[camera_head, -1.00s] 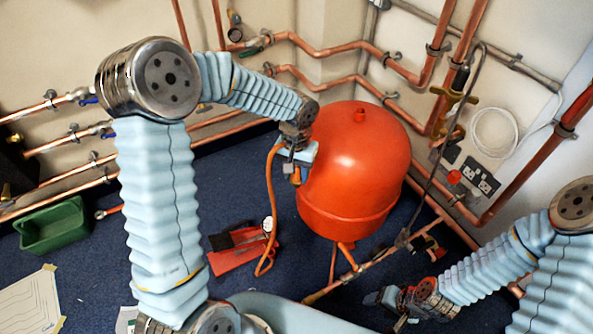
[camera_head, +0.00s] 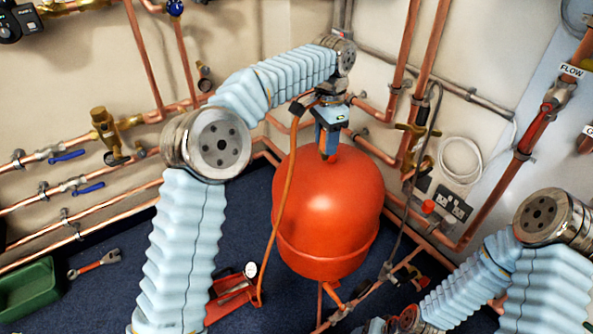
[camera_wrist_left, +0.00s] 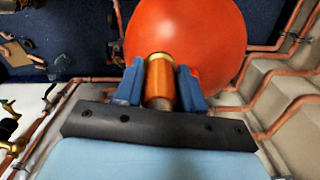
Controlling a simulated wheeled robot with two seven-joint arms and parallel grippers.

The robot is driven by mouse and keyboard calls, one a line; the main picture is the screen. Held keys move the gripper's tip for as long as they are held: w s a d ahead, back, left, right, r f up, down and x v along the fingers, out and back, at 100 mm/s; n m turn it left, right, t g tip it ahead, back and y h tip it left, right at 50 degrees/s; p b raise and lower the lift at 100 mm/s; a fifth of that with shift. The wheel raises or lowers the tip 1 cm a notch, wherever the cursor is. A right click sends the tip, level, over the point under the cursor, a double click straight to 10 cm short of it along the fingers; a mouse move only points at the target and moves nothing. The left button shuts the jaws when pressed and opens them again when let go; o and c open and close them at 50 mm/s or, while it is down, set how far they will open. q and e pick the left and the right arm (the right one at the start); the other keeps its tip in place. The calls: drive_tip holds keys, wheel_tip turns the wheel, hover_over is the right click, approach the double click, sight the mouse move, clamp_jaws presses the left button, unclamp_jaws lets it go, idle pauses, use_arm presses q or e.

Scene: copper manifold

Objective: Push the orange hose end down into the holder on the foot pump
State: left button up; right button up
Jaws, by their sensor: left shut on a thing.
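My left gripper (camera_head: 328,150) is shut on the orange hose end, high in front of the upper part of the red tank. In the left wrist view the brass-tipped orange hose end (camera_wrist_left: 160,82) sits between the two blue fingers. The orange hose (camera_head: 282,203) hangs from the gripper down to the floor by the red foot pump (camera_head: 230,300). The pump stands low in the head view, well below the gripper. Its holder is too small to make out. My right gripper (camera_head: 374,326) is at the bottom edge, mostly cut off, its fingers not clear.
The red tank (camera_head: 328,215) stands right of the pump. A dial gauge (camera_head: 251,269) is at the pump. Copper pipes (camera_head: 85,222) run along the walls. A green tray (camera_head: 30,290) and a wrench (camera_head: 94,264) lie at left on blue floor. My left forearm stands just left of the pump.

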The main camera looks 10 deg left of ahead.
use_arm(q)
drive_tip(key=d+r+m, duration=0.4)
drive_tip(key=d+r, duration=0.1)
drive_tip(key=r, duration=0.2)
drive_tip(key=s+a+n+b, duration=0.1)
drive_tip(key=s+a+n, duration=0.6)
drive_tip(key=a, duration=0.5)
drive_tip(key=s+a+n+b, duration=0.2)
drive_tip(key=s+a+n, duration=0.55)
drive_tip(key=a, duration=0.55)
wheel_tip(320, 180, down, 66)
drive_tip(key=b, duration=2.1)
drive_tip(key=shift+s+f+m+b, duration=0.25)
drive_tip(key=shift+m+b, duration=0.1)
drive_tip(key=shift+m, duration=0.1)
use_arm(e)
wheel_tip(320, 180, down, 24)
drive_tip(key=w+d, duration=0.1)
drive_tip(key=shift+d, duration=0.4)
